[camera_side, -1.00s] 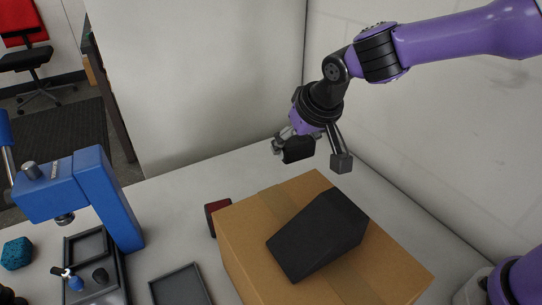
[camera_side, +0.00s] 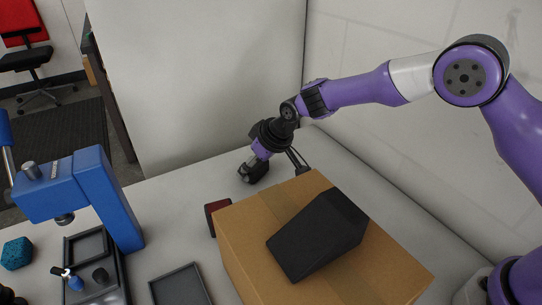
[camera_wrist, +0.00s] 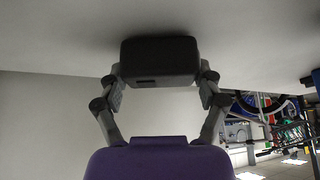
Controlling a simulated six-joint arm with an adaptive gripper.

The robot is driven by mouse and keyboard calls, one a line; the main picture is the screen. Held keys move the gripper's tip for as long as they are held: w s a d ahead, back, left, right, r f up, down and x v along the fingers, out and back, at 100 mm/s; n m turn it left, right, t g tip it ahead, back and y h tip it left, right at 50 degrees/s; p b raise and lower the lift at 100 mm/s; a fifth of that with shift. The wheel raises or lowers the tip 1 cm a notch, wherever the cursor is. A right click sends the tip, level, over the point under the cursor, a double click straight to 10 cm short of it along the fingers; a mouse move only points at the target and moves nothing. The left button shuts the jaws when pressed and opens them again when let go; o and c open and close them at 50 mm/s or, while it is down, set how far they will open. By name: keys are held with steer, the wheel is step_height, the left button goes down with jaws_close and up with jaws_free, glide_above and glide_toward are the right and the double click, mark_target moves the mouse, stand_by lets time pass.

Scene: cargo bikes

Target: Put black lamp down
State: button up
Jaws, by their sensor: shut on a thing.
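The black lamp (camera_side: 253,171) is a small dark block at the far side of the white table, behind the cardboard box. My gripper (camera_wrist: 160,84) is shut on it, with one finger on each side in the wrist view. The lamp (camera_wrist: 159,58) appears upside down there, close to the pale table surface with a dark shadow beside it. I cannot tell whether it touches the table. In the side view my gripper (camera_side: 268,168) points down and left, and part of it is hidden behind the lamp and wrist.
A cardboard box (camera_side: 243,255) bears a black wedge (camera_side: 318,235). A dark red block (camera_side: 212,215) stands at its left side. A blue press (camera_side: 95,195), a black tray (camera_side: 180,290) and a teal block (camera_side: 17,253) are on the left. The table's back middle is clear.

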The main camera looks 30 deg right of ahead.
steer(key=shift+f, duration=0.15)
steer(key=o, duration=1)
steer(key=shift+o, duration=0.2)
steer(key=shift+r, duration=0.3)
steer(key=s+d+r+m+h, duration=0.1)
steer(key=s+d+r, duration=0.4)
steer(key=s+r, duration=0.25)
steer(key=s+d+r+m, duration=0.1)
steer(key=s+d+r, duration=0.4)
steer(key=s+r, duration=0.3)
steer(key=s+d+m+h, duration=0.1)
steer(key=s+d, duration=0.5)
steer(key=s, duration=0.6)
steer(key=shift+s+r+m, duration=0.25)
steer(key=shift+s+m, duration=0.1)
steer(key=shift+m, duration=0.45)
